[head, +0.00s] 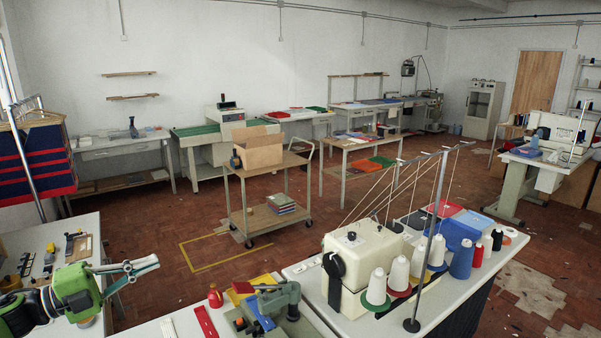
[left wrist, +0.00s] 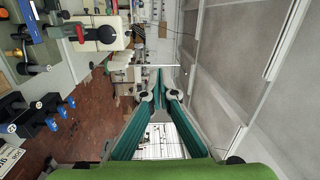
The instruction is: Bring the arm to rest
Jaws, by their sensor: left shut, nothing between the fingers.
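My left gripper (head: 152,264) reaches in from the lower left of the head view on its green wrist. Its teal-and-grey fingers point to the right, raised above the level of the near benches. It is shut and empty, and it touches nothing that I can see. In the left wrist view the two fingers of the left gripper (left wrist: 158,88) run away from the camera and come together near the middle. My right gripper is in neither view.
A bench (head: 35,250) with small tools lies beside my left arm. A cream sewing machine (head: 362,262) and thread cones stand on the bench at right. Brown floor (head: 150,275) lies open beyond the gripper.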

